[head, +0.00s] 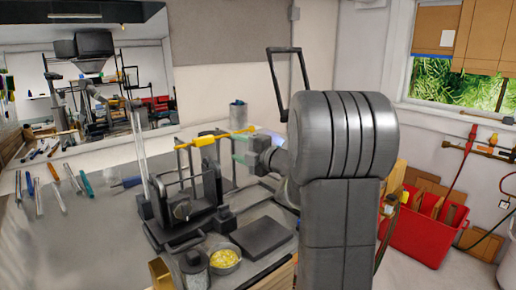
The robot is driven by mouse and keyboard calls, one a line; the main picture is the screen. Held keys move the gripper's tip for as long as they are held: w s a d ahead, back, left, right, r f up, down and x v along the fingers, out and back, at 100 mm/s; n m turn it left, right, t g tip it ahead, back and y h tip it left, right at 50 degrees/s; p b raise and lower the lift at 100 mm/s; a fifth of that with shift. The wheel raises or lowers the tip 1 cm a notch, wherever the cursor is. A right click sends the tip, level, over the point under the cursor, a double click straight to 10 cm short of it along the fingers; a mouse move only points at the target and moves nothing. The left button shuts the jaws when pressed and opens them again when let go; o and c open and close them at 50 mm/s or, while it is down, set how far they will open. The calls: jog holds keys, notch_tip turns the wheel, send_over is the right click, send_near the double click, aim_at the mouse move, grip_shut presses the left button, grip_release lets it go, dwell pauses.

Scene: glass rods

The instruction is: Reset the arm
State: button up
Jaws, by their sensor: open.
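My arm rises large in the middle of the head view and hides part of the bench behind it. A dark metal fixture (180,208) stands on the bench just left of my gripper. A yellow bar (205,141) runs close by the fingers; I cannot tell whether it touches them. A clear upright glass rod (138,145) stands at the fixture's left.
The grey bench (95,240) carries several pens and tools at left. A bowl with yellow contents (224,259), a jar (194,270) and a dark flat plate (262,237) lie in front. A red bin (420,232) stands on the floor at right. A mirror (85,75) is behind.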

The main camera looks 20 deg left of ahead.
aim_at(212, 137)
jog(key=p+x, duration=0.4)
jog(key=x, duration=1)
jog(key=shift+s+d+r+p, duration=0.1)
jog(key=shift+d+r+p, duration=0.05)
jog(key=shift+r+p, duration=0.3)
